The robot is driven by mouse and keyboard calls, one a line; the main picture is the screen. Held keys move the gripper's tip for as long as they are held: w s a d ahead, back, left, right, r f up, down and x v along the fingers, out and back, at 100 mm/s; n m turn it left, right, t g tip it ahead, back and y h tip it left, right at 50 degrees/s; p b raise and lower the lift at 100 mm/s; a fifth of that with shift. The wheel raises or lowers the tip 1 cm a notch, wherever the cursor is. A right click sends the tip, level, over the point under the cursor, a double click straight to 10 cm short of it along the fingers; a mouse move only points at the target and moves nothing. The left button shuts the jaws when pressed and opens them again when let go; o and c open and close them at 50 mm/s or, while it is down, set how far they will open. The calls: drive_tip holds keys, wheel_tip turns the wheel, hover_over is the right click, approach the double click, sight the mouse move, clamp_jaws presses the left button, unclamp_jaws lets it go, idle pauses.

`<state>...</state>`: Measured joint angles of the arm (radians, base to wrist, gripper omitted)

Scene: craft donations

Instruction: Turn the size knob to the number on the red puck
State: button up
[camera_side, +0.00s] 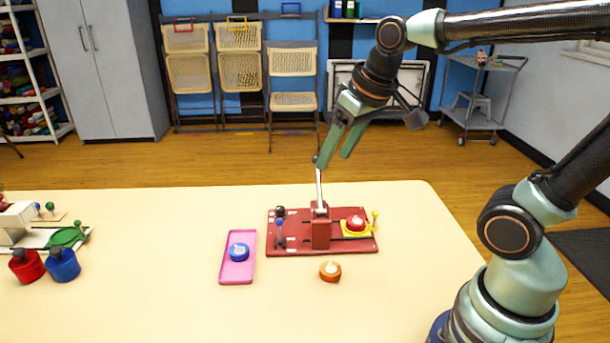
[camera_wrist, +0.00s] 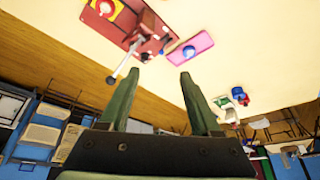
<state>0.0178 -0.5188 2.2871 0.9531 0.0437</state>
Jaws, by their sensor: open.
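The red machine (camera_side: 290,243) stands on the table with a pale lever (camera_side: 319,187) rising from its central block. The red puck (camera_side: 355,222) sits on a yellow piece (camera_side: 347,234) at its right end; the pale mark on top is too small to read. A dark knob-like part (camera_side: 281,211) is at the machine's left; I cannot tell whether it is the size knob. My gripper (camera_side: 332,159) is open and empty, high by the lever's top. In the wrist view, the lever (camera_wrist: 122,64) lies left of my open fingers (camera_wrist: 158,74), not between them.
A pink tray (camera_side: 226,272) with a blue puck (camera_side: 239,252) lies left of the machine. An orange puck (camera_side: 330,271) lies in front. Red (camera_side: 26,266) and blue (camera_side: 63,264) pots stand far left by a white-and-green device (camera_side: 70,237). The table's front middle is mostly clear.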

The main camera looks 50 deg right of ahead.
drive_tip(key=w+d+m+g, duration=0.1)
drive_tip(key=w, duration=0.6)
drive_tip(key=m+g, duration=0.3)
drive_tip(key=g, duration=0.1)
hover_over(280, 208)
wheel_tip(280, 208, down, 13)
wheel_tip(280, 208, down, 12)
drive_tip(key=shift+r, duration=0.15)
clamp_jaws()
